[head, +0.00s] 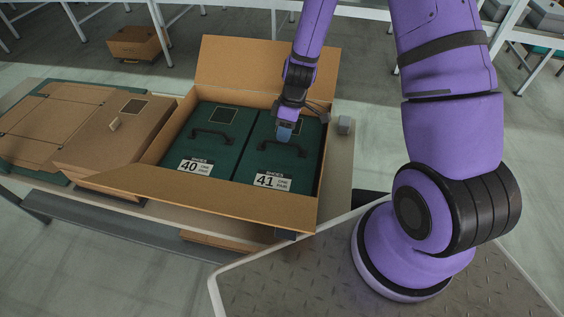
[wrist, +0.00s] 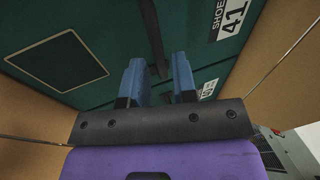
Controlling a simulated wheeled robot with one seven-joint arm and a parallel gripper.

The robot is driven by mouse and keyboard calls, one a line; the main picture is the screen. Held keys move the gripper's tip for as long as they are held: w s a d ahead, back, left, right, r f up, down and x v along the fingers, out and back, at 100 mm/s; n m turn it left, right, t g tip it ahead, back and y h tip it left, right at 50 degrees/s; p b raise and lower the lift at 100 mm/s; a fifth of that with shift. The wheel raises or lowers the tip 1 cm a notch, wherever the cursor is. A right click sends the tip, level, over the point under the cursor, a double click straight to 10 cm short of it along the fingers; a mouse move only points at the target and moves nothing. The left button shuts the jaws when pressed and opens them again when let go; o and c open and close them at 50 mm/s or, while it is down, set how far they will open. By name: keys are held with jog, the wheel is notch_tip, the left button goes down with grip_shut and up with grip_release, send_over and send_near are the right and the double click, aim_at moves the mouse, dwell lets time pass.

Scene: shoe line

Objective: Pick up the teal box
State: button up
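Two teal boxes sit side by side in an open cardboard carton (head: 240,66). The left teal box (head: 180,142) is labelled 40 and the right teal box (head: 255,160) is labelled 41. Each has a dark handle on top. My gripper (head: 285,132) points down at the handle of box 41. In the wrist view, the blue fingertips (wrist: 160,78) stand apart, with the dark handle (wrist: 152,40) running toward the gap between them. Box 41 (wrist: 120,30) fills most of that view. Whether the fingers touch the handle cannot be told.
A closed cardboard carton (head: 120,135) lies left of the open one on the same table. Another cardboard box (head: 135,43) is on the floor at the back left. The carton's walls and raised flaps surround the teal boxes closely.

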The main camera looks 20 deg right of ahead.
aim_at(282, 159)
jog(key=x, duration=0.4)
grip_shut()
jog(key=shift+w, duration=0.1)
dwell(1.4)
